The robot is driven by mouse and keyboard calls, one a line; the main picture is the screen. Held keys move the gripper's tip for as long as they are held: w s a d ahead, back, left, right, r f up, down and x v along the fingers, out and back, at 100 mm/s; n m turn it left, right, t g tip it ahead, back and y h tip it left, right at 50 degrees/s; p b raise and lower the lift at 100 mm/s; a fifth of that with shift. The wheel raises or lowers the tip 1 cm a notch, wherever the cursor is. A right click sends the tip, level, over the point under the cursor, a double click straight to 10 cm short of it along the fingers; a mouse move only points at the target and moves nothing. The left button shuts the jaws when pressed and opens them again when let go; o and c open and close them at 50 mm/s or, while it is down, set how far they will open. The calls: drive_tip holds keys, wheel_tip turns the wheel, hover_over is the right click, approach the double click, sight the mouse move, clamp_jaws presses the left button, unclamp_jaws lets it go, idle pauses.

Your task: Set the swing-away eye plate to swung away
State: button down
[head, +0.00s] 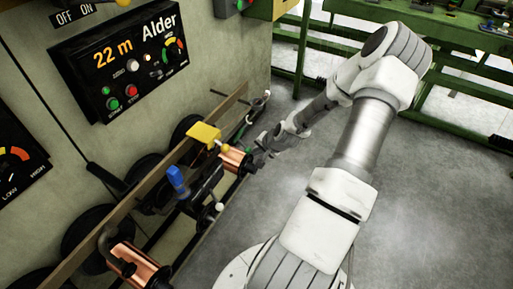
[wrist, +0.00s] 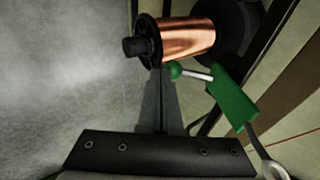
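A green plate (wrist: 233,102) is on the right in the wrist view. A pale rod with a green ball knob (wrist: 175,71) sticks out from it to the left, and a grey metal eye (wrist: 273,170) shows at its lower end. In the head view the green part (head: 240,134) is small, beside the copper spool. My gripper (wrist: 161,72) has its fingers together, with the tips right beside the ball knob; I cannot tell whether they touch it. Nothing shows between the fingers. In the head view my gripper (head: 257,157) is near the spool's end.
A copper spool (wrist: 187,38) on a dark spindle is just beyond my fingertips. A yellow plate (head: 204,133), a blue part (head: 176,178) and another copper spool (head: 138,265) line the wooden rail. A control panel (head: 125,62) is on the wall.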

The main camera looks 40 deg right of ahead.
drive_tip(key=shift+w+a+f+b, duration=0.15)
drive_tip(key=shift+w+f, duration=0.1)
drive_tip(key=shift+f, duration=0.4)
drive_tip(key=shift+w+a+f+b, duration=0.1)
drive_tip(key=shift+w+f+b, duration=0.15)
drive_tip(key=shift+f, duration=0.35)
drive_tip(key=shift+w+a+f+b, duration=0.1)
drive_tip(key=shift+w+f, duration=0.15)
drive_tip(key=shift+f, duration=0.4)
idle(0.4)
